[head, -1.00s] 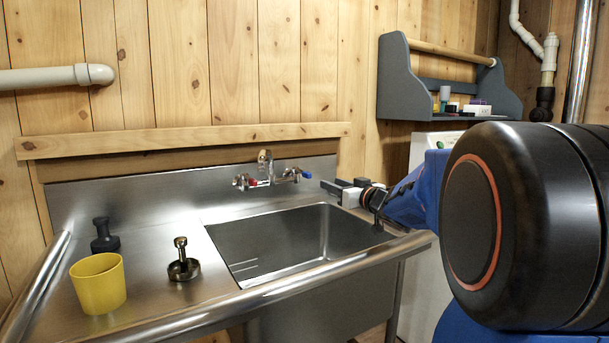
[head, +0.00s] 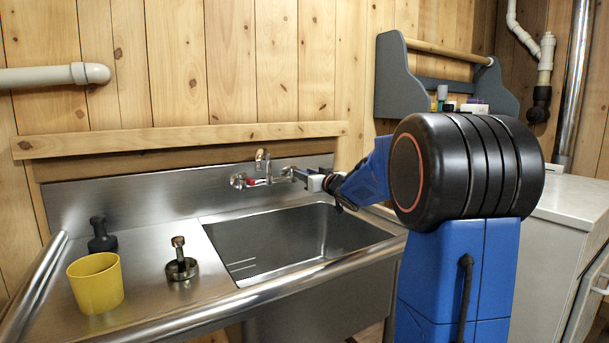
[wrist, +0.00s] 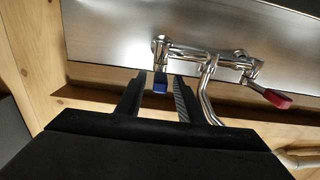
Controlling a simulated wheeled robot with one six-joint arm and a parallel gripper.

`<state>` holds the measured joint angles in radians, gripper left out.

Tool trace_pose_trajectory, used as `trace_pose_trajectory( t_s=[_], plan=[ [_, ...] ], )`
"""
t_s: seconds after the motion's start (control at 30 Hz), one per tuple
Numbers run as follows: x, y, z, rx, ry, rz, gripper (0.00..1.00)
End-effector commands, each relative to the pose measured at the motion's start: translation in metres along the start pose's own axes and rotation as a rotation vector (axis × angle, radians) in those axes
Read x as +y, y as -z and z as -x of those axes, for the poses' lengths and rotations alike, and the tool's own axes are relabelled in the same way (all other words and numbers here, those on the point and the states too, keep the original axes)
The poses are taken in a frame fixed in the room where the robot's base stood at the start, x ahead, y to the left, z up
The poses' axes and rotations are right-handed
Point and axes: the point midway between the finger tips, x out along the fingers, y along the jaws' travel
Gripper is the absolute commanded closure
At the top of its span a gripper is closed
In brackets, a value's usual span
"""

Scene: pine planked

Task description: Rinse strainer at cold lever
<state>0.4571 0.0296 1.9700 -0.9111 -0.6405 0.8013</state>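The metal strainer (head: 181,267), a shallow cup with an upright knobbed post, stands on the drainboard left of the basin. The chrome faucet (head: 262,166) is on the sink's back panel; it also shows in the wrist view (wrist: 206,88). Its red lever (head: 254,183) is on the left in the head view. The blue cold lever (wrist: 160,85) shows in the wrist view between my gripper's fingers. My gripper (wrist: 158,78) is open, one finger on each side of the blue lever with gaps visible. In the head view my gripper (head: 298,173) hides most of this lever.
The steel basin (head: 290,240) looks empty. A yellow cup (head: 95,285) and a black knobbed object (head: 101,236) stand on the drainboard at left. A grey wall shelf (head: 397,90) holds small items above a white-topped cabinet (head: 580,200) at right.

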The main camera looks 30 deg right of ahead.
Motion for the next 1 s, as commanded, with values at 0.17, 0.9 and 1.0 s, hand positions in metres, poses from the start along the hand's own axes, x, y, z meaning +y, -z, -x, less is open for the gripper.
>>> trace_pose_trajectory(
  t_s=[0.17, 0.9, 1.0],
  plan=[
    [0.0001, 0.0005, -0.0092, 0.001, 0.0, -0.001, 0.66],
    [0.0041, 0.0004, -0.0107, 0.003, 0.027, 0.001, 1.0],
    [0.0089, 0.0001, -0.011, 0.003, 0.067, 0.002, 1.0]
  ],
)
